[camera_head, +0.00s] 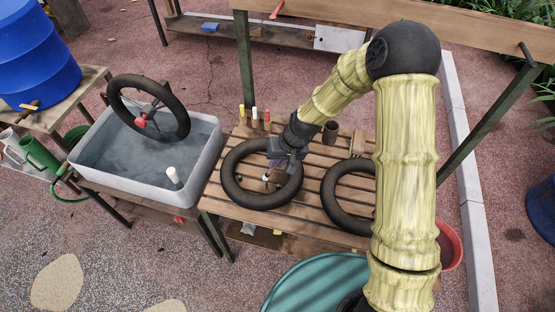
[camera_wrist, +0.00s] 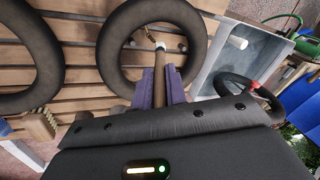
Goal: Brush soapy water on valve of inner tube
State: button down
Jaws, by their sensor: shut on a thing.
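A black inner tube (camera_head: 233,190) lies flat on the slatted wooden bench (camera_head: 300,210); it also shows in the wrist view (camera_wrist: 118,75). My gripper (camera_head: 275,165) is over this tube. In the wrist view its purple fingers are shut on the brown handle of a brush (camera_wrist: 160,75). The brush's pale tip (camera_wrist: 161,46) points toward the inside edge of the tube. A small brass-coloured valve (camera_wrist: 150,34) shows close to the tip; I cannot tell whether they touch. A grey basin of water (camera_head: 95,160) stands left of the bench.
A second tube (camera_head: 335,208) lies on the bench to the right, partly behind my arm. A wheel (camera_head: 160,95) leans in the basin, near a white cylinder (camera_head: 173,175). A brown cup (camera_head: 330,132) and several coloured sticks (camera_head: 254,114) stand at the bench's back.

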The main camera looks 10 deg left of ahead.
jog(key=shift+f+b, duration=0.4)
jog(key=shift+f, duration=0.35)
jog(key=shift+d, duration=0.25)
jog(key=shift+a, duration=0.1)
dwell(0.3)
jog(key=shift+a, duration=0.4)
jog(key=shift+d, duration=0.3)
dwell(0.5)
jog(key=shift+s+a, duration=0.1)
jog(key=shift+r, duration=0.15)
